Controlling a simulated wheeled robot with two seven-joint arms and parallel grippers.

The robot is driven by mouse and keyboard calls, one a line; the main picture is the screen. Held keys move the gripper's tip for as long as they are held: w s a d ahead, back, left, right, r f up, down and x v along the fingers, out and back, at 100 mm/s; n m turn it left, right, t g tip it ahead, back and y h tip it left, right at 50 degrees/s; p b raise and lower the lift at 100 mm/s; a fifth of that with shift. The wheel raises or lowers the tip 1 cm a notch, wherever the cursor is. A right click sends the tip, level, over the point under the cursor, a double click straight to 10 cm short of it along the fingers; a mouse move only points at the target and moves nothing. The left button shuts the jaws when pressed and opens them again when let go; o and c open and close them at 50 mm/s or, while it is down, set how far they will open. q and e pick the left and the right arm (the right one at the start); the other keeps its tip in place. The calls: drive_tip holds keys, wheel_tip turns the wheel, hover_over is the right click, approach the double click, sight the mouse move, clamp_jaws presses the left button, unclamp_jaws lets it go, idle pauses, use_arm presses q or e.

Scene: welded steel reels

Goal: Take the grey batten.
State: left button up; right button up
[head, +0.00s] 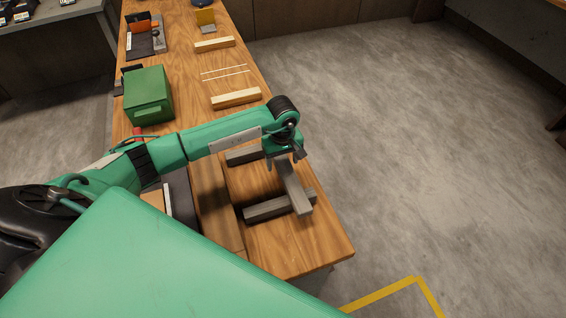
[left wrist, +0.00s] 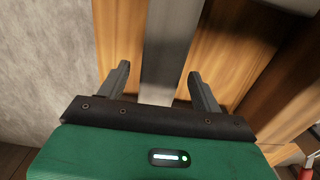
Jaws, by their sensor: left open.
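The grey batten (head: 293,188) lies near the right edge of the wooden bench, its near end over a dark bar (head: 265,209). Its far end is partly hidden under my left gripper (head: 286,158). A second dark bar (head: 243,156) lies by that far end; whether they touch is hidden. In the left wrist view the batten (left wrist: 170,45) runs between the two spread fingers of my left gripper (left wrist: 159,70), with gaps on both sides. The left gripper is open and holds nothing. My right gripper is out of view.
The wooden bench (head: 310,248) has a green box (head: 148,95) at its left side. Pale wooden bars (head: 236,98) (head: 214,44) lie farther back, with thin white lines between them. Open concrete floor (head: 420,150) is to the right.

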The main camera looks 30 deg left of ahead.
use_arm(q)
drive_tip(key=shift+c, duration=1.3)
drive_tip(key=c, duration=0.9)
drive_tip(key=shift+c, duration=0.2)
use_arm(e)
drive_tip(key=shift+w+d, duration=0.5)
